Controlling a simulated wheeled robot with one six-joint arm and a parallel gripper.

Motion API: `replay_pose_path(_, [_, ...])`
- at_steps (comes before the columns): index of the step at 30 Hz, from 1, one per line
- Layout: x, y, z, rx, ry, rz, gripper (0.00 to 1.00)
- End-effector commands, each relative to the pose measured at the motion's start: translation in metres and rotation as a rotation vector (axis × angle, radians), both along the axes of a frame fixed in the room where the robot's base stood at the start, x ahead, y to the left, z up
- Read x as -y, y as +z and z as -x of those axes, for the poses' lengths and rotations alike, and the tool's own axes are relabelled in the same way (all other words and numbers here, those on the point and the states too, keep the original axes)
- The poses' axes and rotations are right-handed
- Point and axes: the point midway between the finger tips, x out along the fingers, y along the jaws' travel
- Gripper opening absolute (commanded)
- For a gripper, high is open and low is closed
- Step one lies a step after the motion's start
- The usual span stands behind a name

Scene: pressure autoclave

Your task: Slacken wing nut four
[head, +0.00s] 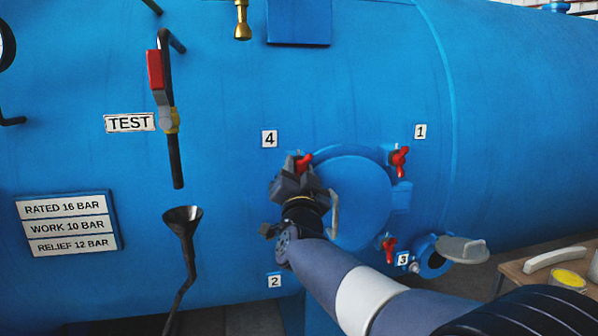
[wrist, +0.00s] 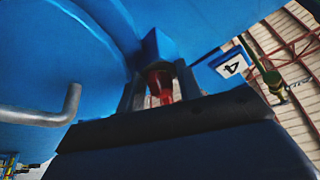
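Wing nut four is red (head: 304,162) and sits by the "4" label (head: 269,139), at the upper left of the round blue hatch cover (head: 352,203). My gripper (head: 299,178) is at this nut and hides its lower part. In the wrist view the red nut (wrist: 159,86) lies between the two fingers of my gripper (wrist: 160,92), below a blue lug (wrist: 158,45). The fingers stand on either side of it. I cannot tell whether they touch it.
Red wing nuts one (head: 400,161) and three (head: 389,247) are at the cover's right. A bent grey handle (head: 333,214) on the cover stands close beside my gripper. A black funnel (head: 183,217) is at left, a table (head: 516,275) at lower right.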

Motion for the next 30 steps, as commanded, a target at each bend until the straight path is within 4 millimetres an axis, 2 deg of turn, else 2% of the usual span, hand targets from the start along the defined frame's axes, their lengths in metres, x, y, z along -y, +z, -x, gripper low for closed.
replay_pose_path(3, [0.0, 0.0, 0.0, 0.0, 0.0, -0.001, 0.42])
replay_pose_path(10, [0.0, 0.0, 0.001, 0.0, 0.0, -0.001, 0.42])
replay_pose_path(14, [0.0, -0.003, 0.009, 0.0, 0.001, -0.002, 0.42])
replay_pose_path(24, [0.004, -0.023, 0.065, 0.0, 0.002, 0.0, 0.42])
replay_pose_path(30, [0.006, -0.032, 0.092, 0.0, 0.002, -0.001, 0.42])
